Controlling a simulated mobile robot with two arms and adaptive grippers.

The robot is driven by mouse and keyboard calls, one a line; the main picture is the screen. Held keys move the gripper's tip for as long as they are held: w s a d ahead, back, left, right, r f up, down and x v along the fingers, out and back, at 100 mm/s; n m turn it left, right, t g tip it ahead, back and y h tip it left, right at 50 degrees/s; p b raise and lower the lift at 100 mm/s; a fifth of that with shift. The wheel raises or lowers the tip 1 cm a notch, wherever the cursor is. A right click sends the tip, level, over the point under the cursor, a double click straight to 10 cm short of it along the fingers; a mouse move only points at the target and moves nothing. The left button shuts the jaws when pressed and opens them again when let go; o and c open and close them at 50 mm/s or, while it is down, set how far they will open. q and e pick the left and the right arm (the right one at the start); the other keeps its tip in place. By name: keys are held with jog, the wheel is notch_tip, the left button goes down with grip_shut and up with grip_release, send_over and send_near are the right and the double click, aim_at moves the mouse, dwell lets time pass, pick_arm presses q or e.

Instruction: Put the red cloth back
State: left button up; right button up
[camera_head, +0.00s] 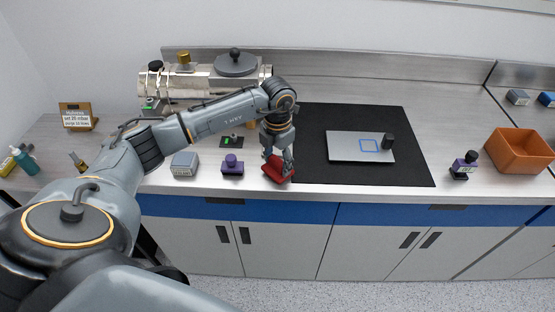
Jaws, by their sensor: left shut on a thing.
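The red cloth (277,172) is a small red bundle at the front of the counter, by the left edge of the black mat (415,165). My left gripper (278,160) points down from above and is shut on the red cloth. The fingers hide part of the cloth, and I cannot tell whether it rests on the counter or hangs just above it. My right gripper is not in view.
A purple-topped block (232,166) and a grey box (185,164) stand left of the cloth. A metal chamber (205,82) is behind my arm. A grey plate (345,147) lies on the mat. An orange bin (520,151) stands at right.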

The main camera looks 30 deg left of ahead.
pick_arm(q)
jog(key=shift+f+b, duration=0.45)
jog(key=o, duration=1.1)
jog(key=shift+r, duration=0.1)
